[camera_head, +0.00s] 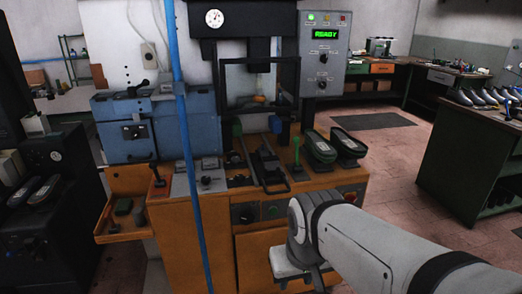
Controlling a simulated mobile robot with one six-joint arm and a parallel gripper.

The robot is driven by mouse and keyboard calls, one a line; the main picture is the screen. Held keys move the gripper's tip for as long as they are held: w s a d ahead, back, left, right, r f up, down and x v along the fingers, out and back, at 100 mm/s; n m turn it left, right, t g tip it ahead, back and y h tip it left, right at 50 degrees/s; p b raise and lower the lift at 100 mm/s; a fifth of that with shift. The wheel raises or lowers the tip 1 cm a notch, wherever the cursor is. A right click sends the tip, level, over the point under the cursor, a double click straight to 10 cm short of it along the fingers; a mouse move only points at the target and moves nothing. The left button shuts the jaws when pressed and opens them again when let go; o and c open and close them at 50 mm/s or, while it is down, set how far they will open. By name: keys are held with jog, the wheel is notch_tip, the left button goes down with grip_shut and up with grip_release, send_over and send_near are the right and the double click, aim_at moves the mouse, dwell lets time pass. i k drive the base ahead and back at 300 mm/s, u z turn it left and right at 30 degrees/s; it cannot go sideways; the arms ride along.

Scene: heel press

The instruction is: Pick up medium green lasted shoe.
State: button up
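Two dark lasted shoes lie side by side on the right end of the orange machine bench. The left shoe (320,149) looks dark greenish, and the right shoe (348,146) looks nearly black. Their exact colours and sizes are hard to tell in this light. My arm reaches in from the lower right, and its end with my gripper (300,264) is low in front of the bench, below and nearer than the shoes. It touches neither shoe.
A green-knobbed lever (296,150) stands just left of the shoes. The press control box (323,52) reads READY behind them. A blue pole (184,130) crosses the left side. More shoes (487,96) sit on the right table. Floor is open between bench and table.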

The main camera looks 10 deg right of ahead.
aim_at(322, 148)
jog(key=z, duration=0.35)
jog(key=k, duration=1.2)
jog(key=z, duration=0.9)
jog(key=i, duration=2.5)
jog(key=u, duration=1.25)
jog(key=i, duration=0.55)
jog(key=u, duration=0.3)
jog(key=k, duration=0.9)
jog(key=u, duration=0.15)
jog(key=i, duration=0.65)
